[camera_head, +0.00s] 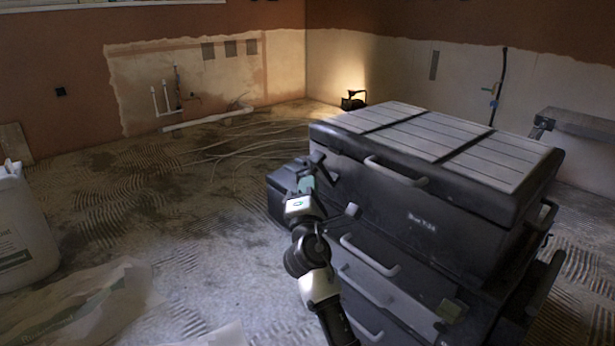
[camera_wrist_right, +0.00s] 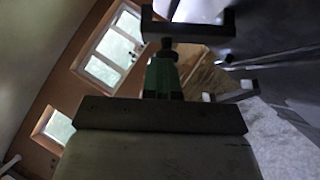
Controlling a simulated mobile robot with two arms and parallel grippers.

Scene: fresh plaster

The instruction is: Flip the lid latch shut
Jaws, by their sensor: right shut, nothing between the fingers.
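A dark tool chest (camera_head: 480,220) with a slatted grey lid (camera_head: 440,140) stands at the right. The lid looks down on the chest. A dark bar-shaped latch (camera_head: 318,159) sticks out at the chest's left end; it also shows in the right wrist view (camera_wrist_right: 205,27). A second, similar piece (camera_head: 352,211) juts out lower and nearer. My right gripper (camera_head: 307,184) is shut and empty, its greenish fingers just below the first latch. In the right wrist view the fingertips (camera_wrist_right: 166,46) reach the bar; I cannot tell whether they touch it. My left gripper is out of view.
Grey handles (camera_head: 370,256) stick out from the chest's front. A dark box (camera_head: 282,199) is beyond my right wrist. The trowel-marked floor between is mostly free.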

